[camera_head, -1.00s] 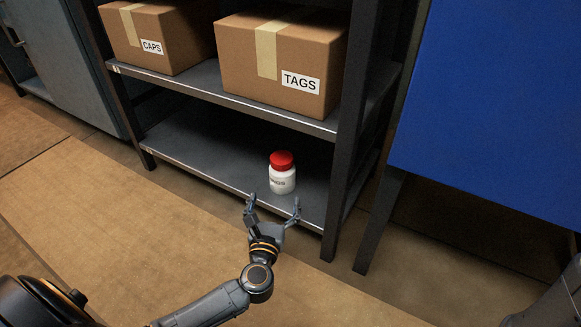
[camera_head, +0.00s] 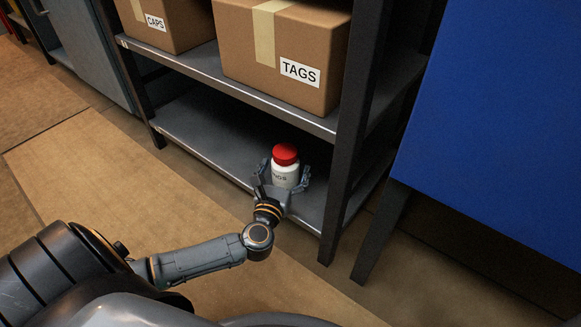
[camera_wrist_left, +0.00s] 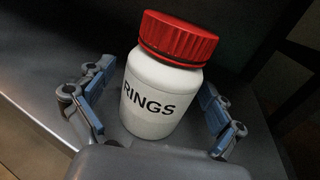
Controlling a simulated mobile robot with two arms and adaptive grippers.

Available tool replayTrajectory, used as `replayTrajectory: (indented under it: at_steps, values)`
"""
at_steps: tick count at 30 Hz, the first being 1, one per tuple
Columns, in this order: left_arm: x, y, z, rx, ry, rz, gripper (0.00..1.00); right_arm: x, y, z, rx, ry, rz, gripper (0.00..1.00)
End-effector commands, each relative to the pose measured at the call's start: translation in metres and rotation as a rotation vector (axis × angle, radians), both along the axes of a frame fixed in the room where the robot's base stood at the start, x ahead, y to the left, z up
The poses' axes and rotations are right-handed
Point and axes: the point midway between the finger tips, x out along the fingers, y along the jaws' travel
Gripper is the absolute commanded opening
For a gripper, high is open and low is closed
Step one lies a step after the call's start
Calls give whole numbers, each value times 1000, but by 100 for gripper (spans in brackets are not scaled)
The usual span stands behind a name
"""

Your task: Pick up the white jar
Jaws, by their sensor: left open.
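The white jar (camera_head: 285,174) with a red lid stands upright on the lower shelf (camera_head: 210,140), near its front edge. In the left wrist view the jar (camera_wrist_left: 158,92) reads "RINGS". My left gripper (camera_head: 284,168) is open, with one finger on each side of the jar. My right gripper is not in view.
Cardboard boxes labelled "CAPS" (camera_head: 170,32) and "TAGS" (camera_head: 300,72) sit on the shelf above. A dark rack post (camera_head: 345,150) rises just right of the jar. A blue panel (camera_head: 490,130) stands further right. The lower shelf left of the jar is clear.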

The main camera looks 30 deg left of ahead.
Motion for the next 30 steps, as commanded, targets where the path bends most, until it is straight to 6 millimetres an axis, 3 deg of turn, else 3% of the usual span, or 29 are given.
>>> replayTrajectory:
  at_steps: [2, 11, 20, 30]
  values:
    - [0, 0, 0, 0, 0, 0, 89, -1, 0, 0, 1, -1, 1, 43]
    - [0, 0, 0, 0, 0, 0, 28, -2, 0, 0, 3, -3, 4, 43]
    - [0, 0, 5, 0, -1, 0, 28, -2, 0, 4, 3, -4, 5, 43]
    - [0, -1, 59, -3, -2, 1, 28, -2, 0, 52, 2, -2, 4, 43]
